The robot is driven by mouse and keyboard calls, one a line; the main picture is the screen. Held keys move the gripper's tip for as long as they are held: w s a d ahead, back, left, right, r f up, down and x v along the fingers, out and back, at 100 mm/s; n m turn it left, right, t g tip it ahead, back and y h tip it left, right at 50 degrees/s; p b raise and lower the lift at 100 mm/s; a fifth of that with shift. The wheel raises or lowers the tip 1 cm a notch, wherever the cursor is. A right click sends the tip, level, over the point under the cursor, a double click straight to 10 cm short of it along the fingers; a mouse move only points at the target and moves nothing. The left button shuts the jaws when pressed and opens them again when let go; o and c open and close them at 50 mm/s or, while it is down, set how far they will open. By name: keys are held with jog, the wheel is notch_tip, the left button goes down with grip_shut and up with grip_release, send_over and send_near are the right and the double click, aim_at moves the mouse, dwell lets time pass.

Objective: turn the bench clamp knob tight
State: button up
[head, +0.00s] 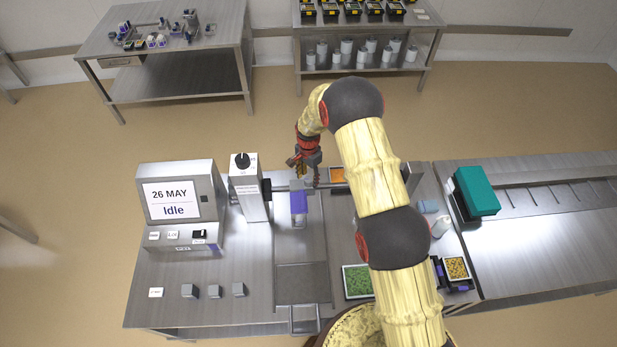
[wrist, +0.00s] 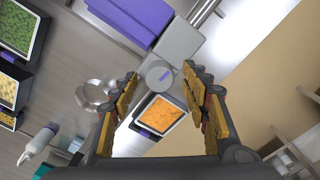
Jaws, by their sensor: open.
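A round grey knob (wrist: 158,74) with a small purple mark shows in the wrist view, on a grey block beside a purple block (wrist: 134,18). I take it for the clamp knob. My gripper (wrist: 165,76) is open, with one finger on each side of the knob in the picture. I cannot tell whether the fingers touch it. In the head view my gripper (head: 304,174) points down just behind the purple block (head: 299,203), close to the grey block (head: 302,186). The knob itself cannot be made out in the head view.
A tray of orange food (wrist: 158,115) lies beyond the knob. A ring-like metal part (wrist: 92,95) and a white bottle (wrist: 38,143) lie to the left. A white tower with a black knob (head: 242,160) and an Idle screen (head: 172,200) stand left on the bench.

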jog(key=shift+f, duration=0.35)
jog(key=shift+c, duration=0.2)
jog(key=c, duration=1.1)
